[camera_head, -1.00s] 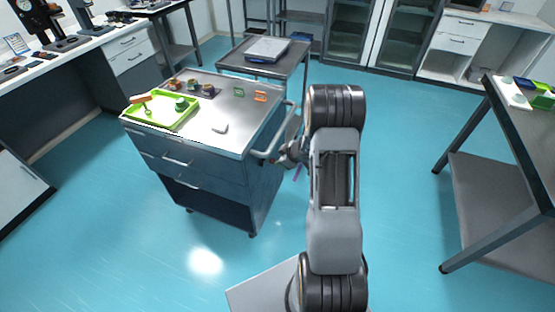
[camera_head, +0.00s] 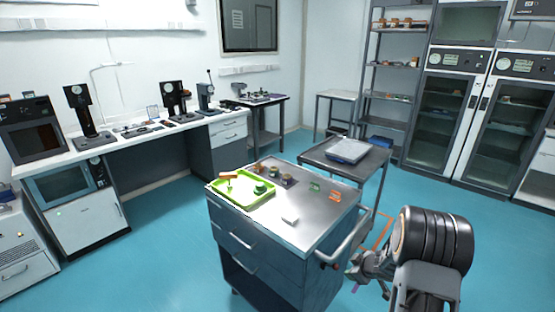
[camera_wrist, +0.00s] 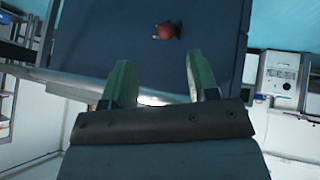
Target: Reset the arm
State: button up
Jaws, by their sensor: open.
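My arm stands at the lower right of the head view. My gripper (camera_wrist: 158,82) shows in the wrist view with its two pale green fingers spread apart and nothing between them. In the head view the gripper end (camera_head: 368,268) is small and partly hidden, just right of the steel cart's handle (camera_head: 347,245). I cannot tell whether the gripper touches the cart.
The steel cart (camera_head: 300,232) holds a green tray (camera_head: 268,202) and several small items. A second table (camera_head: 318,157) with a grey device (camera_head: 347,150) stands behind it. A long bench (camera_head: 100,146) lines the left wall. Blue floor (camera_head: 480,235) is clear at the right.

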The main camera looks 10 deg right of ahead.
jog(key=s+d+m+g+h, duration=0.2)
jog(key=s+d+m+h, duration=0.2)
jog(key=s+d, duration=0.1)
jog(key=s+a+r+m+g+h, duration=0.2)
jog(key=s+r+m+g, duration=0.1)
jog(key=s+r, duration=0.25)
jog(key=s+a+r+y, duration=0.2)
jog(key=s+a+r, duration=0.3)
jog(key=a+r, duration=0.3)
jog(key=s+a+r+m+t+y, duration=0.1)
jog(key=s+a+r+y, duration=0.1)
jog(key=s+a+r, duration=0.4)
jog(key=shift+a+r, duration=1.4)
jog(key=shift+a, duration=1.45)
jog(key=shift+s, duration=0.1)
